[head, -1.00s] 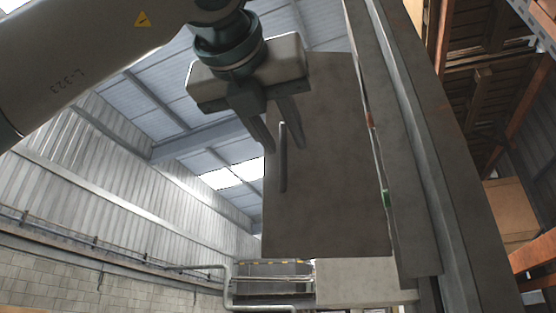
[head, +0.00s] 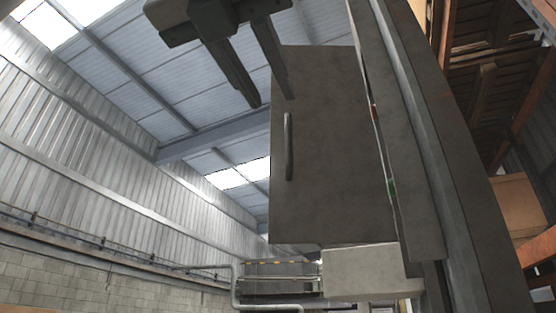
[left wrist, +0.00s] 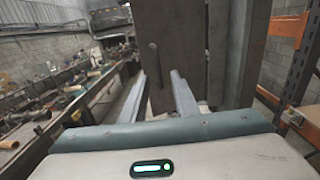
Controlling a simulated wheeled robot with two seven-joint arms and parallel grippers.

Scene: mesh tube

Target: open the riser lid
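The riser lid is a tall flat grey panel (head: 335,190) in the middle of the head view. Its upright bar handle (head: 289,146) is near the panel's left edge. My left gripper (head: 272,101) is open and empty, with its fingertips above the handle in the head view and apart from it. In the left wrist view the two fingers (left wrist: 160,92) are spread, and the handle (left wrist: 155,62) shows beyond them on the panel (left wrist: 172,25). I cannot tell how far the lid is swung. My right gripper is not in view.
A tall grey column (head: 408,150) runs beside the panel's right edge, with small red and green marks at the seam. A pale block (head: 365,270) is below the panel. An orange rack (left wrist: 300,45) stands at the right; a cluttered bench (left wrist: 60,100) lies at the left.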

